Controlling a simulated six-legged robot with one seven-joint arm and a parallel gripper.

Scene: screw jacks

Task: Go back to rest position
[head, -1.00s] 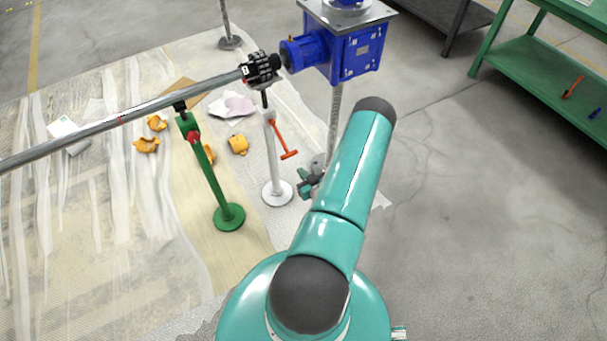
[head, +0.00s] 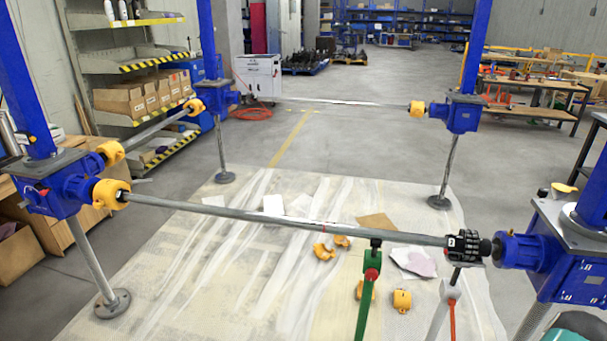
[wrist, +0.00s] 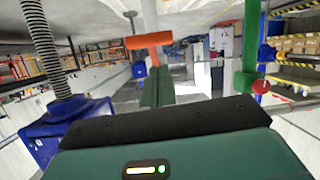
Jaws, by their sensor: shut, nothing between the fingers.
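My gripper (wrist: 157,88) shows in the wrist view, its dark green fingers together with nothing held between them. The wrist picture is upside down. A white support stand (wrist: 150,20) with an orange handle (wrist: 149,40) appears beyond the fingers; I cannot tell the exact gap. A green stand (wrist: 250,45) with a red knob is to the right, and a blue jack gearbox (wrist: 62,125) with its screw is at the left. In the head view only a bit of my arm shows at the bottom right; my gripper is out of that picture.
A long shaft (head: 290,222) runs between blue gearboxes (head: 65,185) and (head: 560,260), with a black coupling (head: 466,246) at its right end. The green stand (head: 367,300) supports it. Yellow coupling covers (head: 401,300) lie on the mat. Open floor lies beyond.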

